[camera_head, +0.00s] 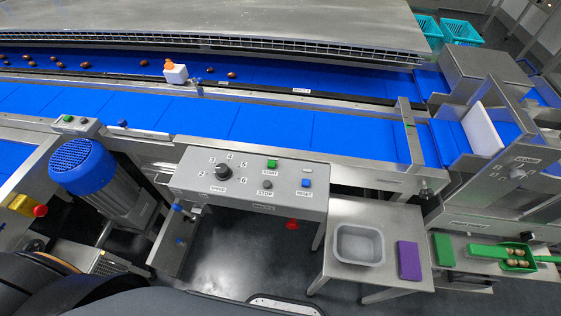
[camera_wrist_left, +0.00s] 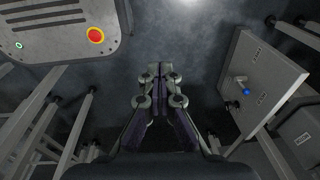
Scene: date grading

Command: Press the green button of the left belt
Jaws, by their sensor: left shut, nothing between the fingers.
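In the head view a small grey box (camera_head: 75,126) on the left end of the belt frame carries a green button (camera_head: 68,118) and a small red one. A larger sloped panel (camera_head: 245,186) at centre also has a green button (camera_head: 271,164), marked START. I cannot tell from the lettering which one belongs to the left belt. My left gripper (camera_wrist_left: 160,72) shows in the left wrist view, its fingers together and empty above the dark floor, apart from both buttons. My right gripper is not in view.
A blue motor (camera_head: 83,167) stands below the small box. A red mushroom button (camera_head: 40,211) on a yellow housing is at the far left. Dates (camera_head: 232,75) lie on the rear blue belt.

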